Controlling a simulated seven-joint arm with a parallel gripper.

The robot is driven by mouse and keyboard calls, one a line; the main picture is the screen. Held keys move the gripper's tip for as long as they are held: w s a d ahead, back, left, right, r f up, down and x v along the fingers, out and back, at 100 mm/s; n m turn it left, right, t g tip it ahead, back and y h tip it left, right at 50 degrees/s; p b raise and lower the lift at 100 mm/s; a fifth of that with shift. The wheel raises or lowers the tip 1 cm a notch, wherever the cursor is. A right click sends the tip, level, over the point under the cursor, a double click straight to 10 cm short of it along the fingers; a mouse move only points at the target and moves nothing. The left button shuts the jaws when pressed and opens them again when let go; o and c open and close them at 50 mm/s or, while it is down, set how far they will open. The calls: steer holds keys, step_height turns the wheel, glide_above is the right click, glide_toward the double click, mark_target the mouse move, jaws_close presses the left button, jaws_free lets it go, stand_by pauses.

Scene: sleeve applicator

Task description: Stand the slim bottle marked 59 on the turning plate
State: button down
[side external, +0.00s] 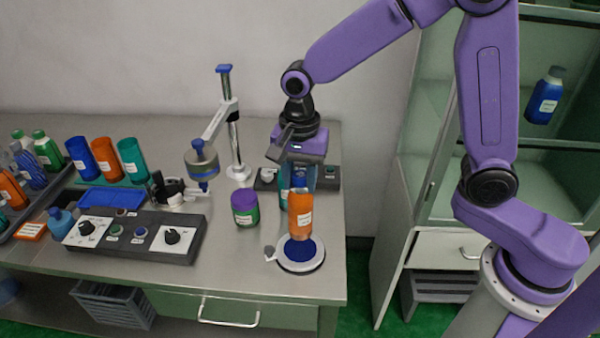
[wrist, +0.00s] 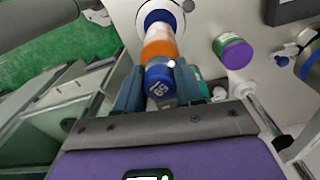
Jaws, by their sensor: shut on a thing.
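The slim orange bottle (side external: 300,208) with a white label hangs upright below my gripper (side external: 299,183). In the wrist view its orange body (wrist: 160,47) shows beyond a blue cap (wrist: 159,80) marked 59. My gripper (wrist: 160,92) is shut on the bottle at its cap end. The turning plate (side external: 302,262), a pale ring with a blue top, is under the bottle; it also shows in the wrist view (wrist: 178,13). The bottle's base is over the plate's back part. I cannot tell whether base and plate touch.
A green jar with a purple lid (side external: 245,208) stands left of the plate. The applicator post (side external: 235,135) and a control box (side external: 130,235) are further left. Several bottles stand at the far left. A glass-fronted cabinet (side external: 480,130) is at right.

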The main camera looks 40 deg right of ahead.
mark_target(300, 198)
steer(key=shift+f, duration=2.9)
steer(key=shift+c, duration=0.8)
jaws_free()
steer(key=shift+r, duration=0.1)
steer(key=shift+r, duration=4.4)
